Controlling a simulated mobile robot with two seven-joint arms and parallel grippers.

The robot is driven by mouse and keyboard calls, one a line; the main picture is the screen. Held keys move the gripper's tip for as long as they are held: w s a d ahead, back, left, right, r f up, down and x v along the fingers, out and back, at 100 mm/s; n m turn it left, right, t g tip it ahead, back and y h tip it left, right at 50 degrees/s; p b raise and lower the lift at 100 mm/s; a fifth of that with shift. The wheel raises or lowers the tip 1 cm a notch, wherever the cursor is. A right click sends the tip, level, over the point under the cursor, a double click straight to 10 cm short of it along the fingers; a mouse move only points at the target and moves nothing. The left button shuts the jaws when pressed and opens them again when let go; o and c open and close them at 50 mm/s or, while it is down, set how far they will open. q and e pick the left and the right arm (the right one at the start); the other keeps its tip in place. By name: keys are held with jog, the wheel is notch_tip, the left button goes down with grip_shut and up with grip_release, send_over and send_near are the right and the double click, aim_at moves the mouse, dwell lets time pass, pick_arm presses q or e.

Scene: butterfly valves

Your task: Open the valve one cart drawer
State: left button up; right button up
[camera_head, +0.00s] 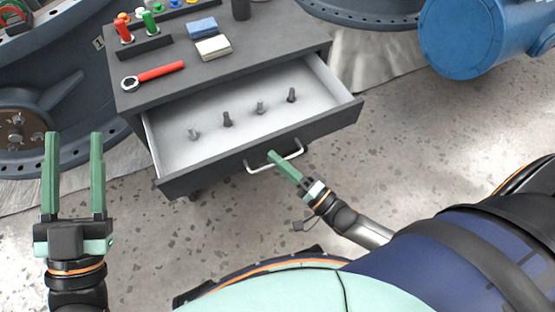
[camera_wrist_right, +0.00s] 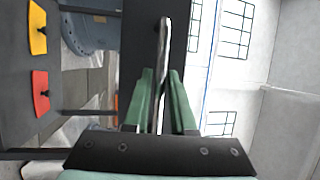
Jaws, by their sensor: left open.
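The dark grey cart (camera_head: 255,62) has its drawer (camera_head: 175,120) pulled out towards me, with a pale inside and several bolts standing in it. A metal bar handle (camera_head: 257,169) runs across the drawer front. My right gripper (camera_head: 272,156) is at the handle with its green fingers closed around the bar. In the right wrist view, the handle (camera_wrist_right: 164,45) passes between the two fingers, one on each side of it. My left gripper (camera_head: 75,135) is open and empty at the left, apart from the cart.
A red-handled wrench (camera_head: 155,75), a blue block (camera_head: 201,27), a pale block (camera_head: 213,47) and a rack of coloured tools (camera_head: 140,42) are on the cart top. Large grey valve parts (camera_head: 65,90) stand at left. A blue cylinder (camera_head: 462,40) is at upper right. Speckled floor is clear around the drawer.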

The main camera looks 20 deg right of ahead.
jog(key=shift+o, duration=1.4)
jog(key=shift+r, duration=0.1)
